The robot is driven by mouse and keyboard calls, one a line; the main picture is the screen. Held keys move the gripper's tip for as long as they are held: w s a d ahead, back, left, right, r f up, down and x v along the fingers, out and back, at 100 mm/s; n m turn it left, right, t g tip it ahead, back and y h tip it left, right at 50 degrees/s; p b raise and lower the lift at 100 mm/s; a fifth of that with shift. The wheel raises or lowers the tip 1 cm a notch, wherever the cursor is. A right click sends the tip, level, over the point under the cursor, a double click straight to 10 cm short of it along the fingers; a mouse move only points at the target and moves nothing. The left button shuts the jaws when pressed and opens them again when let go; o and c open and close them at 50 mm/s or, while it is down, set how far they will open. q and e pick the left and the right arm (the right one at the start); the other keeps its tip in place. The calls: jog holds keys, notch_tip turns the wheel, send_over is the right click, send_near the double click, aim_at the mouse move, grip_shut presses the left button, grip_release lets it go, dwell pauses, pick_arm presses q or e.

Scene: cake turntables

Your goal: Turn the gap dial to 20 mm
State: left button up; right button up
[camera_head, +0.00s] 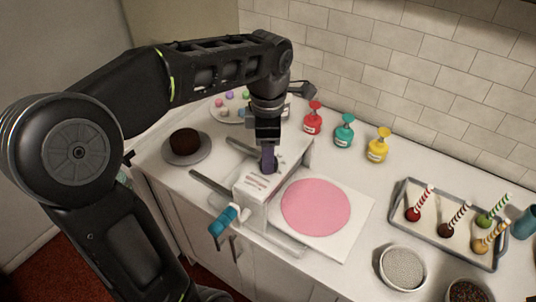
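A white dough-roller machine (258,187) stands on the counter, with small markings on its top that are too small to read. A teal-handled crank (223,220) sticks out at its front left. My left gripper (268,158) points down at the back of the machine's top, at a dark purple part. I cannot tell where the gripper ends and that part begins, or whether the fingers are closed on it. The gap dial is not clearly seen; the gripper may hide it. My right gripper is not in view.
A pink dough disc (315,206) lies on a white board right of the machine. A plate with a chocolate cake (185,141) stands left. Red (313,119), teal (344,131) and yellow (378,146) bottles stand behind. A tray (407,226) and bowl (402,267) are at right.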

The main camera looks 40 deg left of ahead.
pick_arm(q)
jog(key=shift+a+f, duration=0.1)
jog(key=shift+f, duration=1.1)
jog(key=shift+w, duration=0.1)
grip_shut()
